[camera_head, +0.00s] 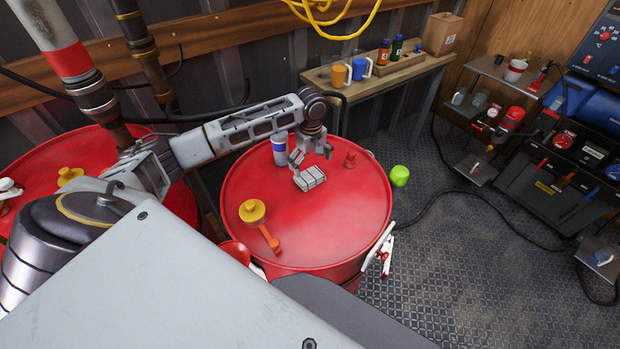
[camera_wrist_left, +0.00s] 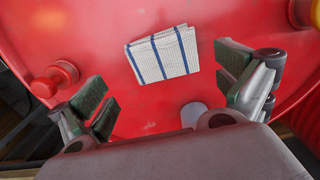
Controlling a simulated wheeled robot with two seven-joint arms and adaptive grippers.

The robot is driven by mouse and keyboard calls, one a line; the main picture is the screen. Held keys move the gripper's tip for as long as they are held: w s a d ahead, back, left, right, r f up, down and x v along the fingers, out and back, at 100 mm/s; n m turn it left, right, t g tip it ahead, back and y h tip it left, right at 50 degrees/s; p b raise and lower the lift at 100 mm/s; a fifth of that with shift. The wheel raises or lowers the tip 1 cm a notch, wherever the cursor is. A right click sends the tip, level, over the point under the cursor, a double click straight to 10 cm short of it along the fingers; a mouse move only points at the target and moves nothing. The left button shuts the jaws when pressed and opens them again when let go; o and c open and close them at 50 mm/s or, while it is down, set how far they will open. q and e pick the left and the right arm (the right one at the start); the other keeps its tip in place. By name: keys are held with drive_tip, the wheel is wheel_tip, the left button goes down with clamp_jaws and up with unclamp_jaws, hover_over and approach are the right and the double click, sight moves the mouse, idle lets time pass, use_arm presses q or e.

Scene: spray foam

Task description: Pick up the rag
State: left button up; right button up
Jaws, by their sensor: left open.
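The rag (camera_head: 309,178) is a folded white cloth with dark stripes, lying flat on top of the red drum (camera_head: 330,225). In the left wrist view the rag (camera_wrist_left: 162,54) shows blue stripes and lies beyond the fingertips, between their two sides. My left gripper (camera_head: 311,158) hangs over the drum, just behind and above the rag. In the left wrist view its fingers (camera_wrist_left: 165,85) are wide apart with nothing between them. My right gripper is not in view.
A white and blue can (camera_head: 280,150) stands left of the gripper. A yellow cap with an orange handle (camera_head: 254,212) and a red cap (camera_head: 350,159) are also on the drum. A shelf with mugs (camera_head: 395,72) stands behind. The drum's front right top is clear.

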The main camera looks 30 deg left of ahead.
sight(310, 175)
use_arm(q)
drive_tip(key=shift+f, duration=0.15)
drive_tip(key=shift+s+f+p, duration=0.2)
drive_tip(key=shift+f+p, duration=0.15)
drive_tip(key=shift+f, duration=2.15)
drive_tip(key=c, duration=0.7)
